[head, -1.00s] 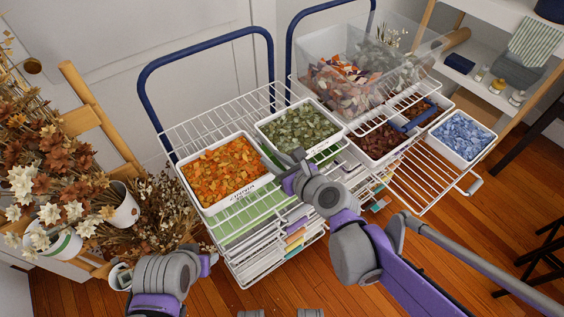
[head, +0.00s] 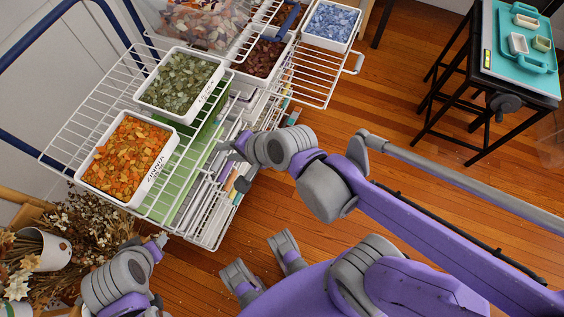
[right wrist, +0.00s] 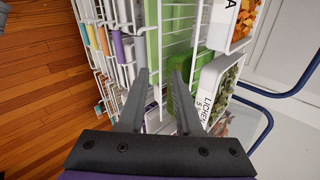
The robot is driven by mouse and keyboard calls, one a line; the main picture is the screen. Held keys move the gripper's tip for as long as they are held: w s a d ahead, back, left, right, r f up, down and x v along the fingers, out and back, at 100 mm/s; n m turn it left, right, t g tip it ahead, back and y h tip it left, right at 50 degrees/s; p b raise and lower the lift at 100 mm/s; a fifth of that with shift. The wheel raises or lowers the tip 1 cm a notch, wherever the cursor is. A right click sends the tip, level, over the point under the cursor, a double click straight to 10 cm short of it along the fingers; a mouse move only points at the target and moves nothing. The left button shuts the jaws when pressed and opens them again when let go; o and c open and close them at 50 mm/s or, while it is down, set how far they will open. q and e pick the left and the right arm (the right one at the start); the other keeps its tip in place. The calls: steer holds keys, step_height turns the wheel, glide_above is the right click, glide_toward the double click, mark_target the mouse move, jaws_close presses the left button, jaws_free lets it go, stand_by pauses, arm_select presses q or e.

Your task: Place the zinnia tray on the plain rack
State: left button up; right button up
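The zinnia tray (head: 151,187), white with orange petals and a ZINNIA label, sits on the near part of a white wire rack (head: 72,133). A corner of the tray (right wrist: 238,42) shows in the right wrist view. I cannot tell which rack is the plain one. My right gripper (head: 228,149) is beside the rack's right edge, apart from the zinnia tray. Its fingers (right wrist: 158,82) are spread and empty in the right wrist view, near the lichen tray (right wrist: 208,82). My left gripper (head: 160,240) is below the zinnia tray; its fingers are too small to read.
The lichen tray (head: 150,103) stands behind the zinnia tray on the same rack. A second wire rack (head: 310,85) holds a blue-filled tray (head: 320,41). Dried flowers (head: 75,235) crowd the left. A black-legged stand (head: 500,75) is at right; floor between is clear.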

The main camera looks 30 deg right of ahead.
steer(key=s+d+f+n+g+h, duration=0.2)
steer(key=s+d+f+n+h, duration=0.2)
steer(key=s+d+n, duration=0.4)
steer(key=d+n, duration=0.1)
steer(key=n, duration=0.3)
steer(key=shift+s+d+f+n+g, duration=0.2)
steer(key=shift+s+d+n+g, duration=0.05)
steer(key=shift+d+n+g, duration=0.05)
